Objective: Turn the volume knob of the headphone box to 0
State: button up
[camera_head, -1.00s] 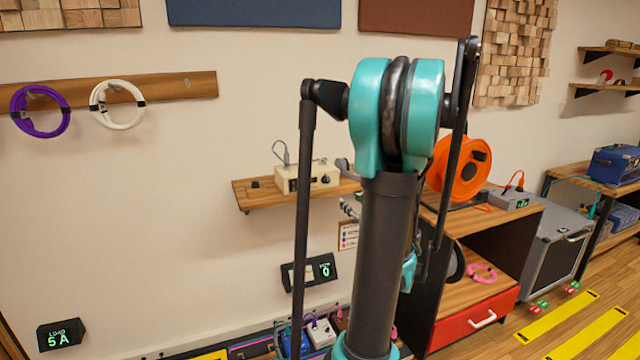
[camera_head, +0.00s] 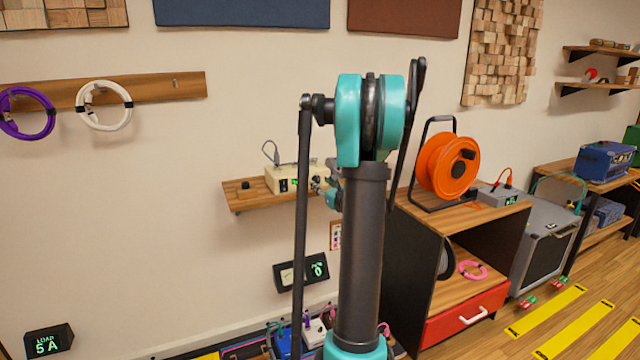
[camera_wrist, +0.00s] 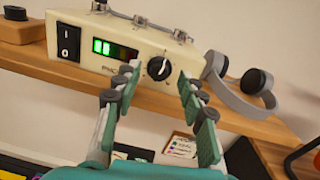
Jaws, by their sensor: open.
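The cream headphone box (camera_head: 282,172) stands on a wooden wall shelf, and it fills the upper part of the wrist view (camera_wrist: 75,72). Its front has a black power switch (camera_wrist: 68,41), a small display with green lit bars (camera_wrist: 103,47) and a round volume knob (camera_wrist: 158,67) with a white pointer mark. My gripper (camera_wrist: 158,82) is open, its teal-padded fingers spread to the left and right of the knob, just in front of and below it. No contact with the knob shows. In the head view my gripper (camera_head: 328,188) is at the box's right front, partly hidden.
Grey headphones (camera_wrist: 240,88) lie right of the box, near my right finger. In the head view, an orange cable reel (camera_head: 447,165) stands on a cabinet at right.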

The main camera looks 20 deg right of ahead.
jog(key=shift+w, duration=0.75)
jog(key=shift+c, duration=0.4)
grip_shut()
